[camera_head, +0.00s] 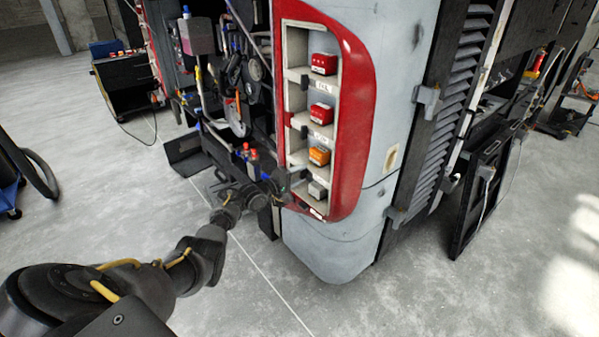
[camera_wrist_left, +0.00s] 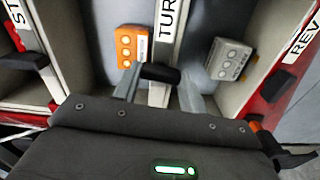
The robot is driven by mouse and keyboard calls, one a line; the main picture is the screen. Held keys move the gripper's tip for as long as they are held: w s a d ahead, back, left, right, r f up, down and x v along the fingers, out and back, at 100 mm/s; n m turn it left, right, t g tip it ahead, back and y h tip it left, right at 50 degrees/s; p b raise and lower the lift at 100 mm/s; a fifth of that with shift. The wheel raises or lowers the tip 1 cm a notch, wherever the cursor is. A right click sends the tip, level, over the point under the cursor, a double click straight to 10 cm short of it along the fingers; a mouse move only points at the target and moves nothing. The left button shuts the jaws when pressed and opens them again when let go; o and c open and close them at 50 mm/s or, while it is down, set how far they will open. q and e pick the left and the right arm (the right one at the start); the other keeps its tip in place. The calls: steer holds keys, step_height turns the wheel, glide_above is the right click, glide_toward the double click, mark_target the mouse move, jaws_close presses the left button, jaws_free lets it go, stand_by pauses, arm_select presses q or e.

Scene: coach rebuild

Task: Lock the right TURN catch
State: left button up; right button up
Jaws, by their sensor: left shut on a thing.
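The TURN catch is a short black bar (camera_wrist_left: 160,74) on the pale strip with the cut-off "TUR" label (camera_wrist_left: 167,22) in the left wrist view. It lies across the strip there. My left gripper (camera_wrist_left: 158,88) is shut on this bar, one grey finger at each side. In the head view my left gripper (camera_head: 283,187) is at the left edge of the lamp rack, low down, and the catch is hidden there. An orange unit (camera_wrist_left: 132,46) sits in the bay left of the strip and a grey unit (camera_wrist_left: 232,59) in the bay right of it. My right gripper is not in view.
The red-rimmed rack (camera_head: 357,110) on the coach's corner also holds two red units (camera_head: 324,64) (camera_head: 321,113) higher up. Other black catches (camera_wrist_left: 22,60) (camera_wrist_left: 277,86) flank the bays. Cables and hoses (camera_head: 235,75) crowd the left. The floor in front is clear.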

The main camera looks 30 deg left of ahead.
arm_select(q)
steer(key=shift+n, duration=0.6)
steer(key=o, duration=1)
steer(key=shift+s+p, duration=0.1)
steer(key=shift+p, duration=0.2)
steer(key=shift+v, duration=5.35)
